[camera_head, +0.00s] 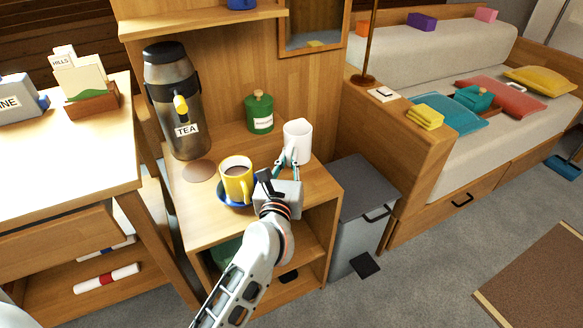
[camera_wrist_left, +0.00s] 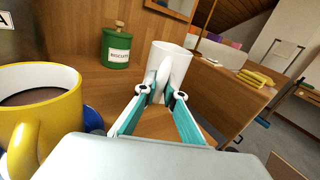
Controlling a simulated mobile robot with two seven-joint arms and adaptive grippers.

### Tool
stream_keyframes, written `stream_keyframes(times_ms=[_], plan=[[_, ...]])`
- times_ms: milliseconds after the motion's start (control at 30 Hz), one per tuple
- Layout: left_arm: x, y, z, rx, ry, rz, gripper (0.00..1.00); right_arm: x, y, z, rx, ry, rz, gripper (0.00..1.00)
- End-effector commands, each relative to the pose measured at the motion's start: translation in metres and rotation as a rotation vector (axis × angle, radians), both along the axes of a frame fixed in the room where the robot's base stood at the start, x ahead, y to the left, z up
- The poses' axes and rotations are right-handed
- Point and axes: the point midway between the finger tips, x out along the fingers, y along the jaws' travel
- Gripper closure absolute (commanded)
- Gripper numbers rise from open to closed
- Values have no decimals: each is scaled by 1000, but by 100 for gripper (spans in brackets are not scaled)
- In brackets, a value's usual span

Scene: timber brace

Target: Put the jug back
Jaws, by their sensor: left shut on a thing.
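The white jug (camera_head: 299,137) is upright over the right part of the wooden cabinet top (camera_head: 205,222). My left gripper (camera_head: 288,160) reaches it from the front and is shut on its handle. In the left wrist view the jug (camera_wrist_left: 168,60) stands straight ahead, handle towards me, with the teal fingertips (camera_wrist_left: 163,94) on either side of the handle. I cannot tell whether the jug's base touches the cabinet top; the fingers hide part of it. My right gripper is not in view.
A yellow mug (camera_head: 236,183) of dark drink on a blue saucer (camera_head: 226,201) stands close left of my gripper. A green canister (camera_head: 259,114) is behind, and a tea dispenser (camera_head: 174,105) stands at the left. A grey bin (camera_head: 362,200) is right of the cabinet.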

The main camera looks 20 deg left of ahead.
Motion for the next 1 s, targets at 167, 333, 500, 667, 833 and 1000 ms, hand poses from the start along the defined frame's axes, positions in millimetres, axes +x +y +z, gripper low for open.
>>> stream_keyframes(times_ms=[167, 333, 500, 667, 833, 1000], plan=[[-2, 0, -36, 0, 14, 0, 100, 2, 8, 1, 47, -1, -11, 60], [0, 0, -30, 1, 3, 0, 100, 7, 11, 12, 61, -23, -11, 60], [0, 0, -32, 2, 5, 0, 100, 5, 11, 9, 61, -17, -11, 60], [0, 0, -34, 1, 6, 1, 74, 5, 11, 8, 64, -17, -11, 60], [0, 0, -33, 2, 5, 1, 74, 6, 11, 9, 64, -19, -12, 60], [0, 0, -32, 1, 4, 1, 74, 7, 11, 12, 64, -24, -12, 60]])
